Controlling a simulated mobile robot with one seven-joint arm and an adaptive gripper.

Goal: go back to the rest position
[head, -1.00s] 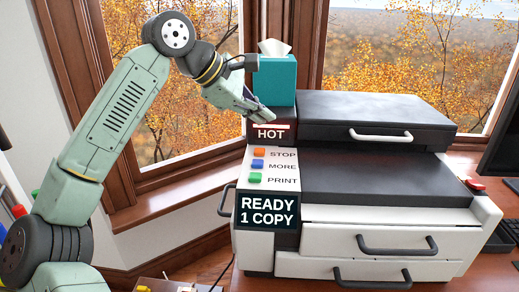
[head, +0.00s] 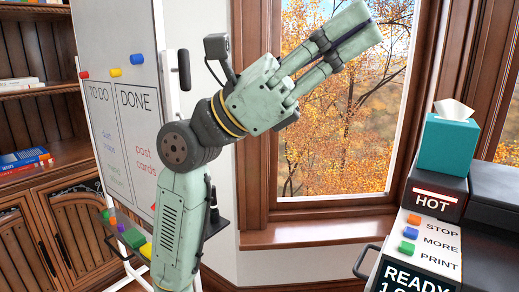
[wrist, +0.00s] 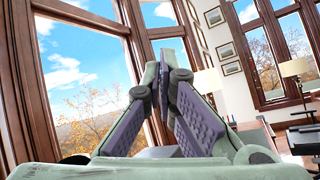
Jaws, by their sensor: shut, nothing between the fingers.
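My gripper (head: 352,28) is raised in front of the window in the head view, fingers pointing up and to the right. It is shut and empty, well apart from the copier and touching nothing. In the wrist view, the fingertips of my gripper (wrist: 165,58) meet against the windows and sky, with nothing between them.
The copier (head: 435,240) stands at the right, with a teal tissue box (head: 448,148) on its HOT part. A whiteboard (head: 125,140) with coloured magnets stands at the left, close behind my arm. Wooden shelves (head: 45,110) are further left. The window (head: 340,150) is behind my gripper.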

